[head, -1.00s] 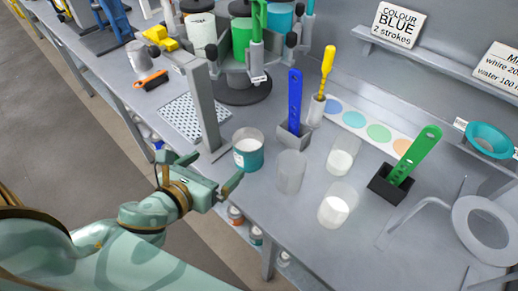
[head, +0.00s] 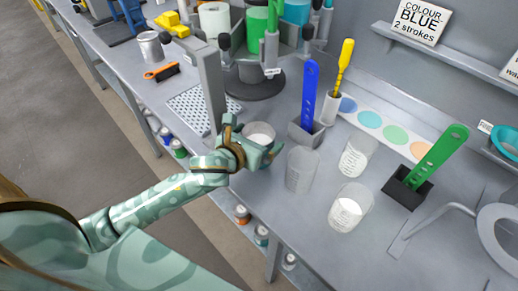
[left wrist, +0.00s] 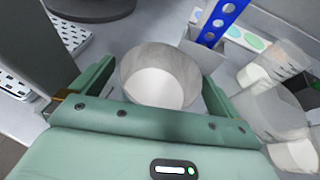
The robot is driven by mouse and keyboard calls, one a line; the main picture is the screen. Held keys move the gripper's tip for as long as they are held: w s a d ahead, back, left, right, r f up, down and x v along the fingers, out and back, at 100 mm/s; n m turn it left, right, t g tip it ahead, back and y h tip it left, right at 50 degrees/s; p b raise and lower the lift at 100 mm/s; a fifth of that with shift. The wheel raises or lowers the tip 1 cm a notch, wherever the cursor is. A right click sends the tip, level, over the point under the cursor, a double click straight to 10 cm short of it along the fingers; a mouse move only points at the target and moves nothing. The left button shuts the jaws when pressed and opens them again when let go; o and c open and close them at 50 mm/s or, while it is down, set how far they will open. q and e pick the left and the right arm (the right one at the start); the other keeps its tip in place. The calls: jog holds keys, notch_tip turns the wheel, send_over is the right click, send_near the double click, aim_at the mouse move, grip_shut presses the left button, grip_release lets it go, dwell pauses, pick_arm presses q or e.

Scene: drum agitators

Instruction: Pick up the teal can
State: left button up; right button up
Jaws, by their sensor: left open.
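The teal can (head: 261,132), open-topped with white contents, stands on the grey bench beside a grey post. My left gripper (head: 254,138) is at the can, with one finger on either side of it; the hand hides most of the can's teal side. In the left wrist view the can (left wrist: 160,78) sits between the two open fingers, its rim and white inside showing. I cannot tell whether the fingers touch it. My right gripper is not in view.
Clear beakers (head: 301,170), some with white contents, stand just right of the can. A blue perforated paddle (head: 309,95) stands in a grey holder behind it. A green paddle (head: 437,155) stands in a black holder farther right. A perforated plate (head: 192,108) lies to the left.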

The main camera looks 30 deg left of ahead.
pick_arm(q)
jog(key=shift+w+f, duration=0.25)
jog(key=shift+w, duration=0.3)
jog(key=shift+s+r, duration=0.1)
jog(key=shift+c, duration=0.7)
jog(key=c, duration=1)
jog(key=shift+c, duration=0.7)
jog(key=shift+r, duration=0.1)
